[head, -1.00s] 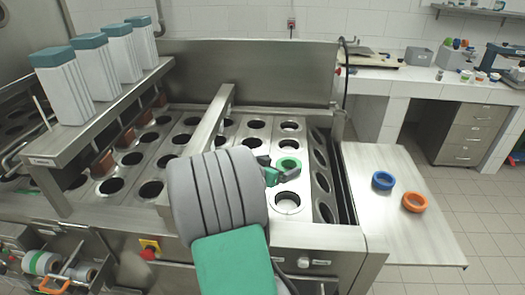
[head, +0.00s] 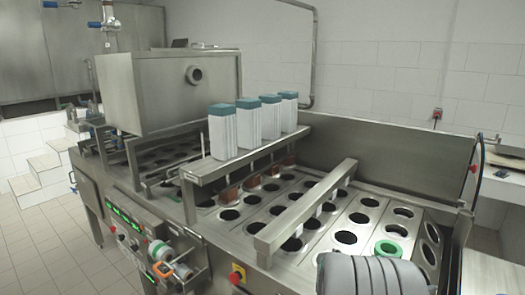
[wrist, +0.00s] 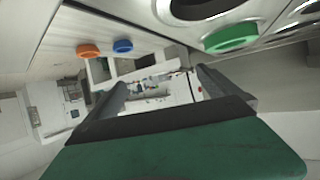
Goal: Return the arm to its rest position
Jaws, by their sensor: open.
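My arm (head: 370,277) shows at the bottom right of the head view as a grey ribbed link, and its gripper is outside that view. In the wrist view my gripper (wrist: 160,88) has its two dark fingers spread, with nothing between them. A green ring (head: 388,248) sits on a hole of the machine's steel top, just behind the arm link. The green ring also shows in the wrist view (wrist: 231,37), above and right of the fingers and apart from them.
The filler's steel top (head: 345,212) has rows of open holes and a raised bar (head: 305,212). Several white teal-topped containers (head: 247,128) stand on a shelf. An orange ring (wrist: 88,50) and a blue ring (wrist: 122,46) lie on the side table. Floor at left is clear.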

